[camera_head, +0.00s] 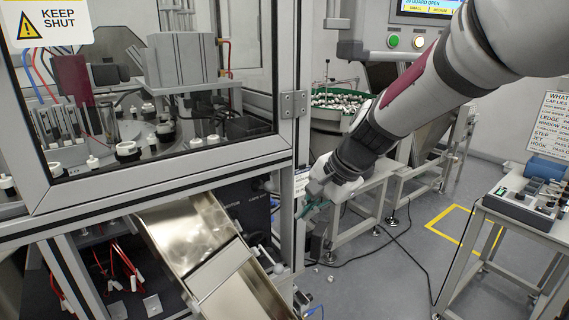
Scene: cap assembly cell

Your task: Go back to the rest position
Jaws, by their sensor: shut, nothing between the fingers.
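My gripper (314,208) is at the middle of the view, at the lower end of my arm, which reaches in from the upper right. It hangs low, just right of the cabinet's corner post (302,150). Its fingers look small and dark green at the tips and appear closed, with nothing seen between them. I cannot tell whether it touches anything behind it.
A metal chute (185,235) slopes down from the guarded cabinet (140,180) at left. A bowl (345,92) of caps stands behind my arm. A bench (520,222) with small parts is at right. Open floor with a yellow outline (440,217) lies between; a cable (395,240) crosses it.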

